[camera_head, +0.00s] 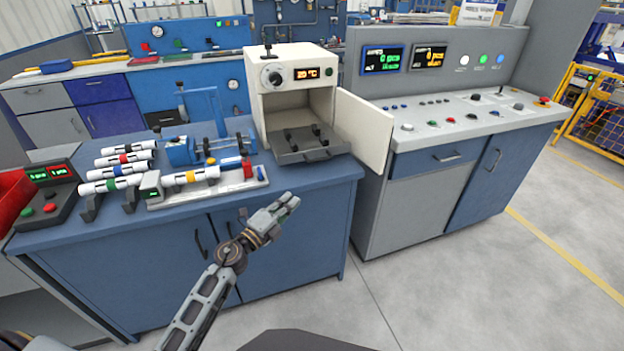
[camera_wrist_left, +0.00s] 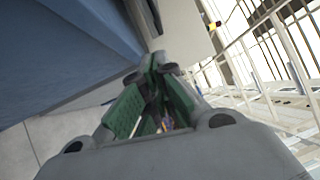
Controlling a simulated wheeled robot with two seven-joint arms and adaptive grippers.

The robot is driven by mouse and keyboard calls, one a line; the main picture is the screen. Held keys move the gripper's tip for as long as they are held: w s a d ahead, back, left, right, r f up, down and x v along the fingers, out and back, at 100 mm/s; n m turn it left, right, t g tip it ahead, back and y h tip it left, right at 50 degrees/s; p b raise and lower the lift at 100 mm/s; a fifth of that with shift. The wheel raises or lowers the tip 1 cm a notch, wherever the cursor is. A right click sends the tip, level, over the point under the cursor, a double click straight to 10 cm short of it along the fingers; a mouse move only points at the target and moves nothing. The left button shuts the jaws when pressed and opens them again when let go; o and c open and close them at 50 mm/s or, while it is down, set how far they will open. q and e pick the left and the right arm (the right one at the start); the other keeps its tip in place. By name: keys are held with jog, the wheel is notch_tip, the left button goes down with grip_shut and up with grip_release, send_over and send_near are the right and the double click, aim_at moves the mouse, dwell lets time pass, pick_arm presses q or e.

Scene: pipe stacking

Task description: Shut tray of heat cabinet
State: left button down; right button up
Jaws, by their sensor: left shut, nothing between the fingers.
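The heat cabinet (camera_head: 291,54) is a cream box at the back right of the blue workbench, with a dial and an orange display on its front. Its door (camera_head: 364,131) stands wide open to the right. Its dark tray (camera_head: 311,154) sticks out of the opening at the bottom, with two dark holders on it and no pipe visible there. My left gripper (camera_head: 287,207) is in front of the bench, below and a little left of the tray, apart from it. Its green-padded fingers (camera_wrist_left: 158,100) are shut and empty. My right gripper is in neither view.
The blue workbench (camera_head: 290,240) holds a rack of several white pipes (camera_head: 125,160), a blue vise (camera_head: 205,150), a white fixture with a pipe (camera_head: 208,188) and a button box (camera_head: 45,195). A control console (camera_head: 450,160) stands close to the right of the open door. The floor in front is clear.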

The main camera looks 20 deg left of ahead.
pick_arm(q)
jog(key=shift+d+r, duration=0.1)
jog(key=shift+r, duration=0.25)
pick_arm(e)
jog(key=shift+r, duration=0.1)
pick_arm(q)
jog(key=w+a+x, duration=0.1)
jog(key=a+x, duration=0.1)
jog(key=x, duration=1)
jog(key=shift+w+r+b, duration=0.25)
jog(key=shift+r+b, duration=0.05)
jog(key=shift+b, duration=0.05)
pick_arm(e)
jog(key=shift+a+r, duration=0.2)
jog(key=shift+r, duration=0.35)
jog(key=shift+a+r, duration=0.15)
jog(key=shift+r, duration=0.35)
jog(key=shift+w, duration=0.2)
